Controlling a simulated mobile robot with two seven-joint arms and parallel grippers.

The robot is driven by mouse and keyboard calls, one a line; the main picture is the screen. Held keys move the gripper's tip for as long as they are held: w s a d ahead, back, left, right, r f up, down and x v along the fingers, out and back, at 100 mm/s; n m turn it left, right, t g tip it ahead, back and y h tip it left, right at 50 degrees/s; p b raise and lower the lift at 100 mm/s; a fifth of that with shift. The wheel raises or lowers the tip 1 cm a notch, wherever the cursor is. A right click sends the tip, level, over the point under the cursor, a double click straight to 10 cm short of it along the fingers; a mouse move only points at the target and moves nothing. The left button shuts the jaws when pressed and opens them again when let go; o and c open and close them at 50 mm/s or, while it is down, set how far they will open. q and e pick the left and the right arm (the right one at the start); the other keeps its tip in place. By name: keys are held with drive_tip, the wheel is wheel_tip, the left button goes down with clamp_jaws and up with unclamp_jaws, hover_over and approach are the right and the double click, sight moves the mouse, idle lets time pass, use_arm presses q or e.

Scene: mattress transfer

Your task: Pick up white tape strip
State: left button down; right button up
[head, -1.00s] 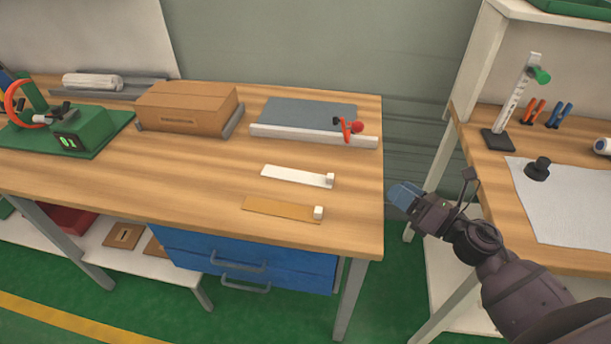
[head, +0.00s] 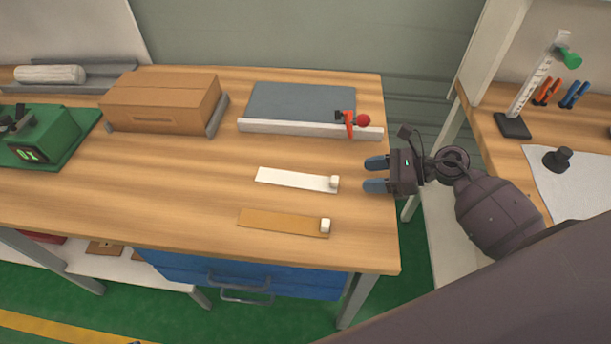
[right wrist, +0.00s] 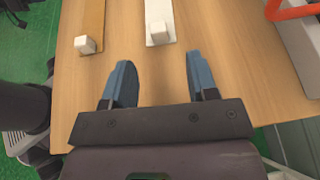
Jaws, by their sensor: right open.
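A white tape strip (head: 290,179) with a small white block at its right end lies flat on the wooden table. It also shows in the right wrist view (right wrist: 158,12), just beyond and between the fingertips. My right gripper (head: 375,174) is open and empty, over the table's right edge, to the right of the strip's block end and apart from it. In the right wrist view its two blue fingers (right wrist: 157,70) are spread, pointing toward the strip. My left gripper is not in view.
A tan strip (head: 280,222) with a white block lies in front of the white one. Behind are a grey board (head: 300,101) with a red-handled tool (head: 349,121) and a cardboard box (head: 160,98). A second table (head: 490,115) stands at the right.

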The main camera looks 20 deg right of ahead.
sight(341, 187)
drive_tip(key=shift+x, duration=0.95)
drive_tip(key=shift+w+a+f, duration=0.15)
drive_tip(key=shift+a, duration=0.2)
drive_tip(key=x, duration=0.4)
drive_tip(key=shift+w+a+f+p, duration=0.1)
drive_tip(key=shift+a+f+p, duration=0.05)
drive_tip(key=shift+a+p, duration=0.2)
clamp_jaws()
